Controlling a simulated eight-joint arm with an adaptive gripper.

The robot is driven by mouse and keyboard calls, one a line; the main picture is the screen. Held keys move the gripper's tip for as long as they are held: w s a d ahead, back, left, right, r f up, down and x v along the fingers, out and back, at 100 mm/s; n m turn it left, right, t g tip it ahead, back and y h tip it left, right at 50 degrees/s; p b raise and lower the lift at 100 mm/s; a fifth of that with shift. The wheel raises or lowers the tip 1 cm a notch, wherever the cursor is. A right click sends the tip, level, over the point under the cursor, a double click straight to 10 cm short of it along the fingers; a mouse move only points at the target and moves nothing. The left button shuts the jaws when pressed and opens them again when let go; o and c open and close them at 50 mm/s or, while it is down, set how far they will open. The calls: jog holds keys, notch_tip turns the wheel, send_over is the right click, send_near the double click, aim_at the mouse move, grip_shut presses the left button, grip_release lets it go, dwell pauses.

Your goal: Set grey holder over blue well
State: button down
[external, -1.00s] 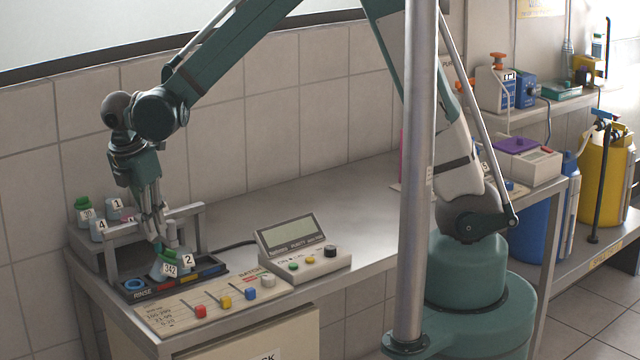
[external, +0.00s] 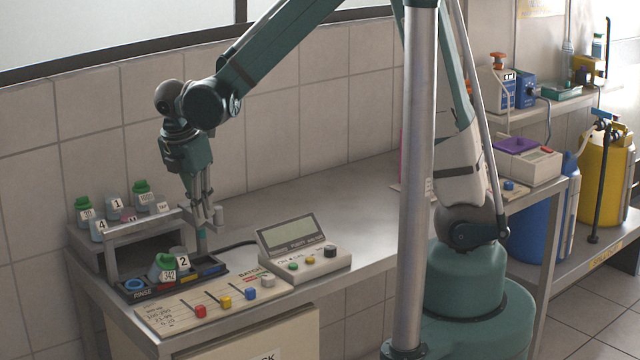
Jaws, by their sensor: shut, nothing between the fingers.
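The grey holder seems to be the small grey cylinder (external: 218,215) at the right end of the rack's grey crossbar (external: 145,226). My gripper (external: 206,222) is shut and empty, close beside it on the left; I cannot tell whether they touch. A thin teal piece (external: 201,242) shows below the fingers, and what it belongs to is unclear. The black tray (external: 150,296) under the bar has coloured wells. A blue ring (external: 134,285) marks the tray's left end.
A green-capped bottle (external: 165,266) and a bottle marked 2 (external: 182,261) stand at the tray. Several labelled bottles stand on the shelf behind. A slider panel (external: 222,302) and a display box (external: 292,246) are in front and right. The bench beyond is clear.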

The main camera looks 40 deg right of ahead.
jog(key=shift+d, duration=0.1)
jog(key=s+a+r, duration=0.1)
jog(key=a+r, duration=0.5)
jog(key=r, duration=0.3)
jog(key=shift+s+a+r, duration=0.2)
jog(key=shift+s+r, duration=0.15)
dwell(0.4)
dwell(0.3)
